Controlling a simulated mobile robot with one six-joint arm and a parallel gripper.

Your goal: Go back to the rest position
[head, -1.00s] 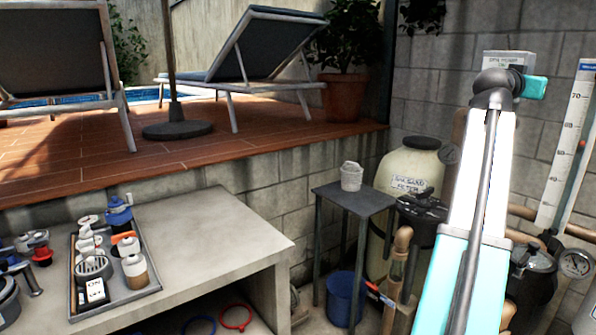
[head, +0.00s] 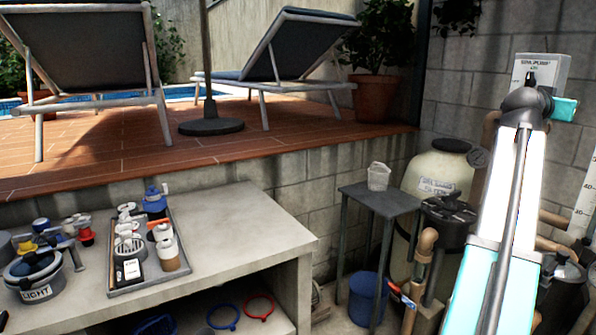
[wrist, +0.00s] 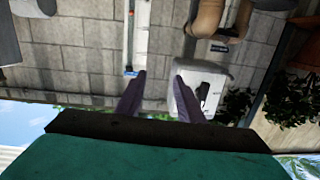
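My gripper (wrist: 159,76) shows in the wrist view with two dark fingers apart and bare wall visible between them. It holds nothing. In the head view my arm is raised at the right, with its upper end in front of the grey block wall; the fingers cannot be made out there. A light switch box (head: 540,70) on the wall shows just above the arm's end. A white box with a dark switch (wrist: 205,88) also shows beside the right finger in the wrist view; whether they touch I cannot tell.
A concrete bench (head: 240,215) at left carries a grey tray (head: 118,285) of several parts and a lidded pot marked LIGHT (head: 38,278). A small dark table (head: 385,203) holds a white basket (head: 378,177). A sand filter (head: 432,165), pipes and a blue bucket (head: 366,298) stand near my arm.

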